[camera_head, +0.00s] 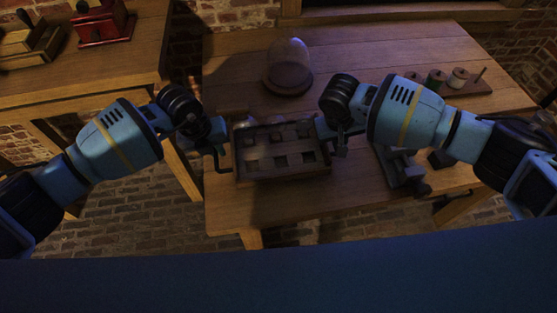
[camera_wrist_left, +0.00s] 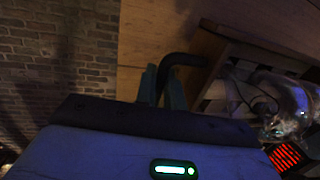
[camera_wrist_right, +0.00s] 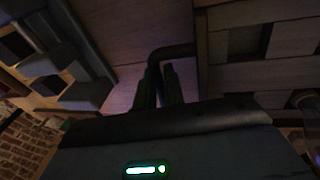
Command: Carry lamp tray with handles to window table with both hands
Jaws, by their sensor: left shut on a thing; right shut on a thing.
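The lamp tray (camera_head: 285,177) is a dark wooden tray with square recesses in two rows and a black handle at each end. It is over the front part of the wooden table and looks level; I cannot tell whether it touches the top. My left gripper (camera_head: 216,150) is shut on the left handle, which shows as a bent black bar (camera_wrist_left: 184,59) in the left wrist view. My right gripper (camera_head: 333,137) is shut on the right handle (camera_wrist_right: 172,52), seen in the right wrist view. The right handle is mostly hidden by my gripper in the head view.
A glass dome (camera_head: 288,62) on a wooden base stands behind the tray. A rack with spools (camera_head: 457,78) is at the back right. A grey metal device (camera_head: 402,170) stands close right of the tray. Another table (camera_head: 130,70), with a red box (camera_head: 103,25), is at the left.

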